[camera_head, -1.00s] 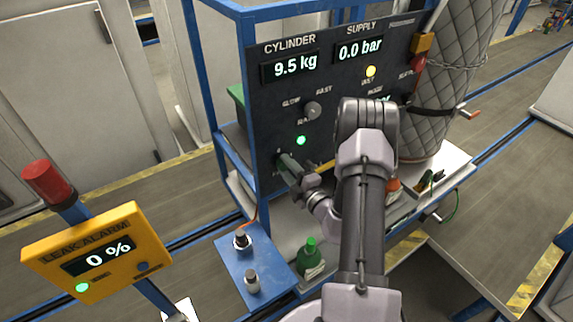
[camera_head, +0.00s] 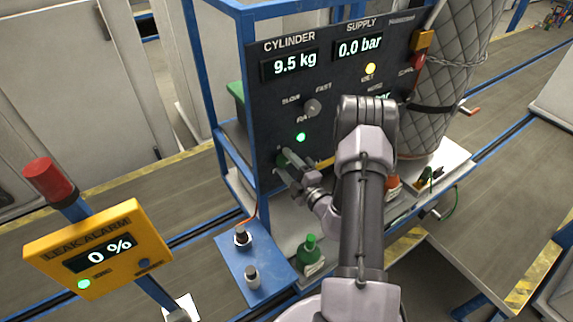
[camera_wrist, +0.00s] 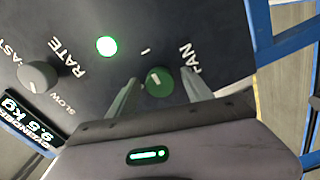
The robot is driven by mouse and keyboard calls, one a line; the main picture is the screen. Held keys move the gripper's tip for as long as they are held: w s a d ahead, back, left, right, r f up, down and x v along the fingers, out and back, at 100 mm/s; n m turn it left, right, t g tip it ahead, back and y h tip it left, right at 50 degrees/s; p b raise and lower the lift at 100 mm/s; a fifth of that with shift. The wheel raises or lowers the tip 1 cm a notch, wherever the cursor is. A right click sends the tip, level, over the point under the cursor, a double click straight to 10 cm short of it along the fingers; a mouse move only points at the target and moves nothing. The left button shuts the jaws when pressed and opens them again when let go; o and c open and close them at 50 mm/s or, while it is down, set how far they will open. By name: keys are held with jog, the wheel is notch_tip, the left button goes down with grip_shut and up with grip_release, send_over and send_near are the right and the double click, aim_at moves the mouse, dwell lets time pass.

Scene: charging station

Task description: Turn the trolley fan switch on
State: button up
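The fan switch is a round green knob (camera_wrist: 160,82) with a short white mark, next to the printed word FAN on the dark trolley panel (camera_wrist: 222,38). In the head view the knob (camera_head: 281,160) shows low on the panel's left side, partly hidden by my gripper (camera_head: 287,163). My gripper (camera_wrist: 160,76) is open, with one finger on each side of the knob. A small gap seems to show between knob and fingers; contact cannot be told. A white tick is printed on the panel near the knob.
A lit green lamp (camera_wrist: 106,46) and the grey RATE knob (camera_wrist: 38,76) sit beside the switch. The yellow leak alarm box (camera_head: 100,252) and a blue plate with two knobs (camera_head: 262,272) are lower left.

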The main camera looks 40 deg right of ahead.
jog(key=s+a+b, duration=0.1)
jog(key=s+b, duration=0.2)
jog(key=s, duration=1.4)
jog(key=shift+s, duration=0.2)
